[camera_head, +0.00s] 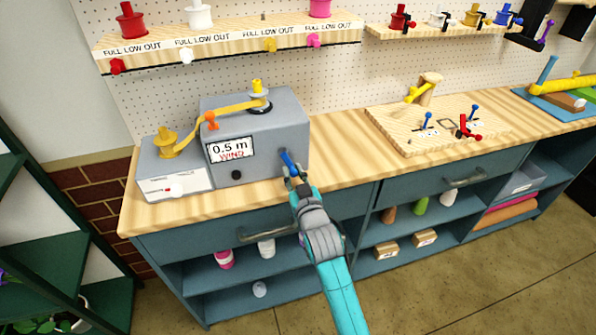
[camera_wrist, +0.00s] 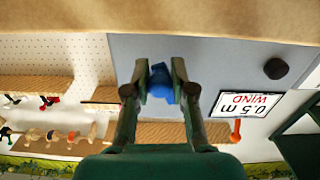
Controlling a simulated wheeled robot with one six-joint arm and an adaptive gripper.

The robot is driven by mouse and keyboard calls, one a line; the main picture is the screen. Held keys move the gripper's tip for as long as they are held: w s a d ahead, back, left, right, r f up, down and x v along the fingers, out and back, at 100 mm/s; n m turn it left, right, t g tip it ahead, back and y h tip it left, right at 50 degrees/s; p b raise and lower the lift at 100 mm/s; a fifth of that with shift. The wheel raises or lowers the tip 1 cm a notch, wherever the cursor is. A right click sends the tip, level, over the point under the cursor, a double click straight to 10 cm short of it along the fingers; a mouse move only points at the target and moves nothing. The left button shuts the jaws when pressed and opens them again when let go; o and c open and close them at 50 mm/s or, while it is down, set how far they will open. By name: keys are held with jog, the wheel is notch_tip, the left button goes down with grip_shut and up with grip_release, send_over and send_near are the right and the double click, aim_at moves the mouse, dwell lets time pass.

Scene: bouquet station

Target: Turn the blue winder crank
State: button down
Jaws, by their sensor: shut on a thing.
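The blue winder crank (camera_head: 289,162) is on the front face of the grey winder box (camera_head: 262,125), near its lower right. My gripper (camera_head: 294,174) is at the crank, reaching in from the front. In the wrist view the blue crank handle (camera_wrist: 160,82) sits between the two fingers of my gripper (camera_wrist: 159,85), which are shut on it. The display (camera_head: 231,149) on the box reads "0.5 m WIND". A yellow ribbon (camera_head: 215,120) runs from a yellow spool (camera_head: 166,143) past an orange piece to a yellow spool on top of the box.
The wooden worktop (camera_head: 345,166) is clear to the right of the box. A wooden board (camera_head: 430,128) with blue and red clips lies further right. Spool shelves (camera_head: 230,48) hang behind. A dark round knob (camera_head: 236,175) is on the box front.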

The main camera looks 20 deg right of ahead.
jog(key=a+m, duration=0.1)
jog(key=m, duration=0.1)
jog(key=a+m, duration=0.1)
jog(key=m, duration=0.1)
jog(key=shift+m, duration=0.3)
jog(key=shift+a+r+m, duration=0.15)
jog(key=shift+a+m, duration=0.35)
jog(key=shift+m, duration=0.7)
jog(key=shift+a+r+m, duration=0.1)
jog(key=shift+a+m, duration=0.35)
jog(key=shift+m, duration=0.75)
jog(key=c, duration=1)
grip_release()
jog(key=shift+f, duration=0.1)
jog(key=shift+s, duration=0.1)
jog(key=s, duration=1.1)
jog(key=shift+s, duration=0.4)
